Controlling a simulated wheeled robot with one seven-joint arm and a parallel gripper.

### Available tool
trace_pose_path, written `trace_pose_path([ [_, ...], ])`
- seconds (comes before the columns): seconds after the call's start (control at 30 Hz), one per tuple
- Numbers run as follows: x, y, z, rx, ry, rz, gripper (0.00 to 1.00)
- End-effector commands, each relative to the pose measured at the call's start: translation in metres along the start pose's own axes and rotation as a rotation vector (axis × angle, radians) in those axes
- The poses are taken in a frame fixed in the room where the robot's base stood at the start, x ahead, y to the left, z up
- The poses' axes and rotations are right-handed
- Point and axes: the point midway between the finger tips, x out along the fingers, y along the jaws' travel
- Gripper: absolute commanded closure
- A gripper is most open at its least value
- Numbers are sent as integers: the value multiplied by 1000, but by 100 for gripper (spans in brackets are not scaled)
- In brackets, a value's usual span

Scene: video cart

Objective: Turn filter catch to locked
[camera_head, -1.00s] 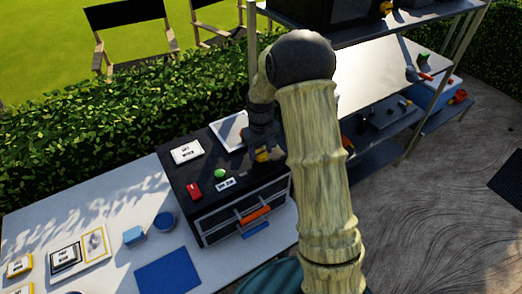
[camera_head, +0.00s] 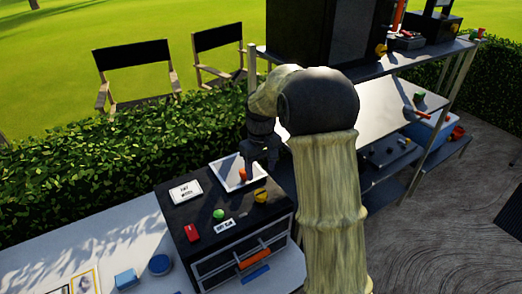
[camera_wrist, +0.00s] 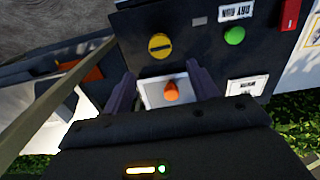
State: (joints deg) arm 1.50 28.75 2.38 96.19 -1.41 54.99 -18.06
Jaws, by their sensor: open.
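An orange knob (camera_head: 242,172) stands on a white plate (camera_head: 228,183) at the back of the black unit's top. In the wrist view, the orange knob (camera_wrist: 171,91) shows between my fingers, with the white plate (camera_wrist: 151,93) around it. A round yellow knob with a dark slot (camera_wrist: 160,46) is just beyond; it also shows in the head view (camera_head: 261,195). No readable label tells which knob is the filter catch. My gripper (camera_wrist: 161,72) is open and empty above the plate, its fingers either side of the orange knob; contact cannot be told.
The black unit (camera_head: 190,212) also carries a green button (camera_head: 218,214), a red switch (camera_head: 193,233) and label cards (camera_head: 186,191). An orange handle (camera_head: 254,258) is on its front. A metal shelf rack (camera_head: 411,101) stands at right, a hedge behind.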

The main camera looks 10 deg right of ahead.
Motion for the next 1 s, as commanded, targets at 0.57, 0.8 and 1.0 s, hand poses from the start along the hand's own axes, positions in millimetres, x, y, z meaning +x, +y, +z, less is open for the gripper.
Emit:
trace_pose_path([
  [0.57,-75,0,0,0,1,0,41],
  [0.8,-75,0,0,0,1,0,41],
  [1.0,-73,-1,3,6,4,1,41],
])
